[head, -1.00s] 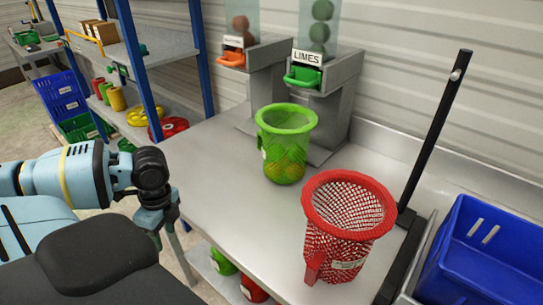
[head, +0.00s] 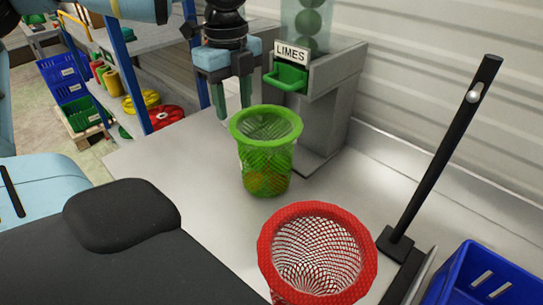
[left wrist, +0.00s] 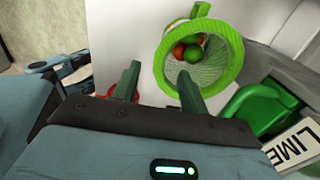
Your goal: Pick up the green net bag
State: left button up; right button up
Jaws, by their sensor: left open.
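The green net bag (head: 266,165) stands upright on the grey bench, its round green rim open at the top. In the left wrist view the bag (left wrist: 228,77) holds a few red and green balls. My left gripper (head: 232,112) points down just behind and left of the bag's rim, with its green fingers apart. In the left wrist view the left gripper (left wrist: 158,75) has one finger overlapping the near rim and the other outside the bag. Nothing is visibly held; whether a finger touches the rim is unclear. My right gripper is not in view.
A red net basket (head: 318,258) stands in front of the green bag. The LIMES dispenser (head: 318,85) with its green tray is right behind. A black post (head: 445,150) and a blue crate (head: 492,280) are at right. Bench room is clear at left.

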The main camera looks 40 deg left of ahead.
aim_at(239, 136)
pick_arm(q)
jog(key=shift+s+f, duration=0.15)
jog(key=shift+f, duration=1.4)
jog(key=shift+d+f, duration=0.1)
jog(key=shift+f, duration=0.25)
jog(key=f, duration=0.4)
jog(key=shift+w+d+f+p, duration=0.1)
jog(key=shift+w+d+p, duration=0.1)
jog(key=shift+p, duration=0.1)
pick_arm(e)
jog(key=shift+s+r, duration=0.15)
pick_arm(q)
grip_shut()
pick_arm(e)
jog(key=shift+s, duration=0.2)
